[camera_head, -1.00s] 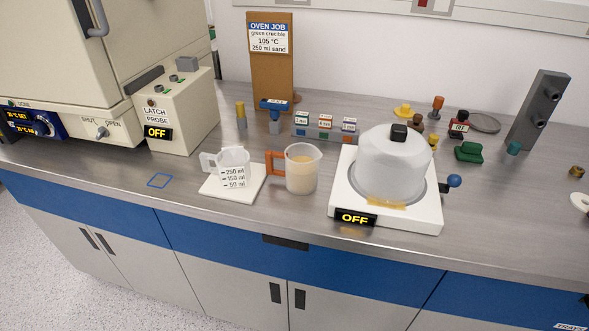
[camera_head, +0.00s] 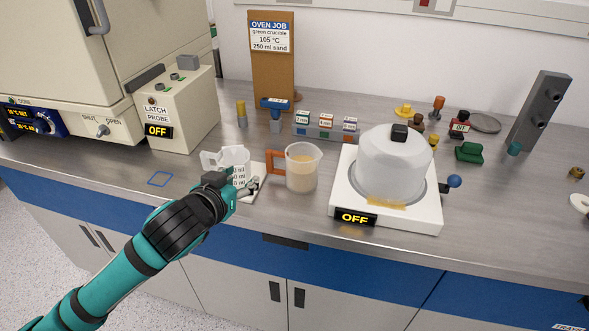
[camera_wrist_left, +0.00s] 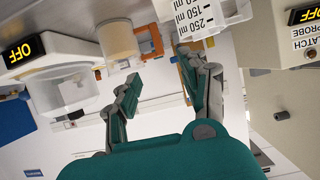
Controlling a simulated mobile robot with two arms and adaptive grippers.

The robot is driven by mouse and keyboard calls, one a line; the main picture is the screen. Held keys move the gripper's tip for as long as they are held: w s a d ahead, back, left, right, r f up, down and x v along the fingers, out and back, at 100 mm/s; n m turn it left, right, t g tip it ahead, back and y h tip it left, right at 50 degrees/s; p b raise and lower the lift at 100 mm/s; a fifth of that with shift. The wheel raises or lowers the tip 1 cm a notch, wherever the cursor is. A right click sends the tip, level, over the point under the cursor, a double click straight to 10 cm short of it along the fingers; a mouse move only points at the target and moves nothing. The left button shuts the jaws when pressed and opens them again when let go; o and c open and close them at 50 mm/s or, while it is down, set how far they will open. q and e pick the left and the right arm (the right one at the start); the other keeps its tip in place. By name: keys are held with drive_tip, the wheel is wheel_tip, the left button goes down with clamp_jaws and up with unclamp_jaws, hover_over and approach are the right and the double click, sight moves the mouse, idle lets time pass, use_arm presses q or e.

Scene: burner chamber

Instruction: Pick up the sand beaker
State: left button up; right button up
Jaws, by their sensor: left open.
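The sand beaker (camera_head: 302,172) is a clear cup with tan sand and an orange handle on its left side. It stands upright on the bench, left of the hot plate. In the left wrist view the beaker (camera_wrist_left: 118,40) shows at the top, with its orange handle beside it. My left gripper (camera_head: 254,186) is in front of the graduated jug, left of the handle, and apart from the beaker. Its two fingers (camera_wrist_left: 160,68) are spread, with nothing between them. My right gripper is out of view.
A clear graduated jug (camera_head: 232,158) stands on a white pad (camera_head: 260,178), partly hidden by my left arm. A hot plate (camera_head: 410,215) with a domed cover (camera_head: 392,165) is right of the beaker.

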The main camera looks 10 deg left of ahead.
use_arm(q)
drive_tip(key=p, duration=0.1)
approach(269, 162)
drive_tip(key=w, duration=0.3)
drive_tip(key=shift+w+a+f, duration=0.15)
drive_tip(key=shift+w+a, duration=0.15)
drive_tip(key=shift+w, duration=0.05)
drive_tip(key=shift+x, duration=0.8)
drive_tip(key=w+f, duration=0.2)
drive_tip(key=w+f+p, duration=0.1)
drive_tip(key=w, duration=0.1)
drive_tip(key=shift+d+f, duration=0.1)
drive_tip(key=shift+d, duration=0.25)
drive_tip(key=shift+s, duration=0.1)
clamp_jaws()
